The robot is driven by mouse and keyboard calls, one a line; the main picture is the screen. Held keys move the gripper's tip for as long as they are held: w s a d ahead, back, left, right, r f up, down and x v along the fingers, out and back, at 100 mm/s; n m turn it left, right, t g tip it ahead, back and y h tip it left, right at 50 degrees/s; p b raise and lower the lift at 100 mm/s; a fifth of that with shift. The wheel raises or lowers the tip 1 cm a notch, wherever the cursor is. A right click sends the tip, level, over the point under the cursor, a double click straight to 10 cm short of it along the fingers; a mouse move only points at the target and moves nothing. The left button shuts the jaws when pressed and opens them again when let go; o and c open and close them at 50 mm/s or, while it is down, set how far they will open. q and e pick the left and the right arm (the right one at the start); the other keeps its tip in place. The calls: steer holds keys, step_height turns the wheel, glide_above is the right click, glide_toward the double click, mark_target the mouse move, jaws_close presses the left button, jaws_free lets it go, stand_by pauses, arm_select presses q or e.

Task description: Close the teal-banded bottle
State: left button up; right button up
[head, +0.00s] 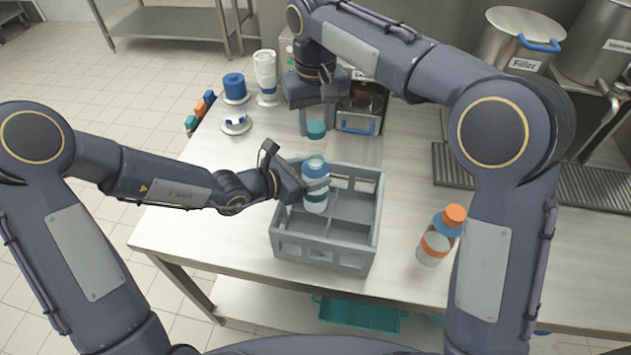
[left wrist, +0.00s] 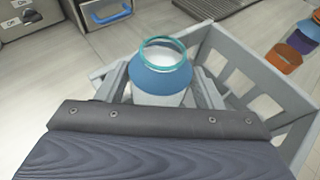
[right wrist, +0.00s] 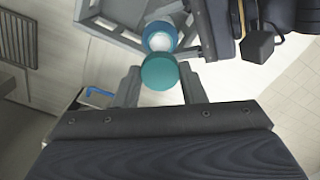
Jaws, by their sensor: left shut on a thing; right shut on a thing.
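The teal-banded bottle (head: 315,198) is clear with a blue shoulder and stands upright at the back-left part of the grey crate (head: 325,255). Its mouth is open, with a teal ring at the top in the left wrist view (left wrist: 165,80). My left gripper (head: 318,188) is shut around its upper body. My right gripper (head: 316,112) is shut on a teal cap (head: 316,130). The cap also shows between the fingertips in the right wrist view (right wrist: 160,73). It is held apart from the bottle mouth, behind it in the head view. The bottle's base is hidden by the crate wall.
An orange-capped bottle (head: 436,240) stands right of the crate. A blue cap on a white stand (head: 234,87), a white bottle (head: 266,70) and a small white dish (head: 236,125) are at the back left. A pot labelled Filler (head: 518,42) is at the back right.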

glide_above(315, 156)
steer(key=shift+w+f, duration=0.1)
steer(key=shift+f, duration=2.3)
steer(key=shift+f, duration=0.85)
steer(key=shift+f, duration=0.55)
